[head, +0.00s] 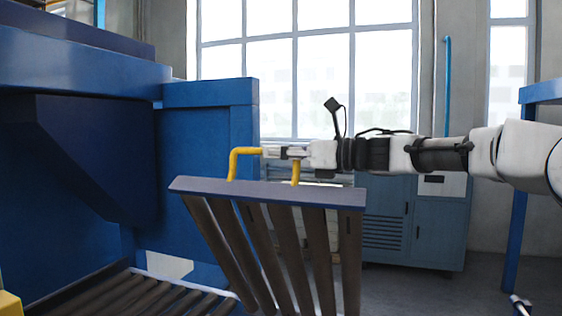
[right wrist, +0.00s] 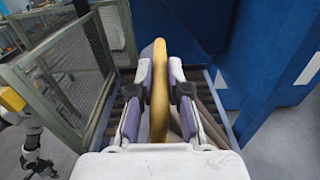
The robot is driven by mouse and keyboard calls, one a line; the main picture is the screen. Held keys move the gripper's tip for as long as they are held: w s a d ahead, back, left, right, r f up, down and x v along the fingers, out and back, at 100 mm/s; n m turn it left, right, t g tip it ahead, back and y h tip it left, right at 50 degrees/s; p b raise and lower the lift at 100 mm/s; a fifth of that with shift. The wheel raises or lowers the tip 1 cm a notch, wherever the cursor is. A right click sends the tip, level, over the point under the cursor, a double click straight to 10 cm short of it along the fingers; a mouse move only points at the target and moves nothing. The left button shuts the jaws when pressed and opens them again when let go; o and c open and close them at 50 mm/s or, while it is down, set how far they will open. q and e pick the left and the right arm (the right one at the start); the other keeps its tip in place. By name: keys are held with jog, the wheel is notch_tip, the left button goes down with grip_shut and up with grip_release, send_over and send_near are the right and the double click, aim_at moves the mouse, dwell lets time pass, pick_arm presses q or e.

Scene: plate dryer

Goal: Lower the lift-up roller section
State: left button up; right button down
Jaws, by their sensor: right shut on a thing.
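The lift-up roller section (head: 275,250) stands raised and tilted in the head view, with its blue end bar (head: 265,193) at the top and several dark rollers sloping down below it. A yellow bent handle (head: 240,163) rises from the bar. My right gripper (head: 272,152) comes in from the right and is shut on the handle's upper bar. In the right wrist view the handle (right wrist: 159,90) runs between the two fingers. A white and black part, probably my left gripper (right wrist: 38,160), shows small at the lower left of that view; its jaws are unclear.
Fixed rollers (head: 140,297) lie at the lower left, beside a large blue machine (head: 205,130). A blue-grey cabinet (head: 410,220) stands behind the right arm. The right wrist view shows a mesh guard (right wrist: 75,65) at the left. Open floor lies right of the roller section.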

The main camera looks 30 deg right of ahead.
jog(key=shift+d, duration=0.1)
jog(key=c, duration=1.1)
grip_release()
jog(key=shift+w, duration=0.1)
jog(key=shift+c, duration=0.2)
jog(key=shift+r, duration=0.1)
notch_tip(320, 180, up, 10)
jog(key=shift+f, duration=0.1)
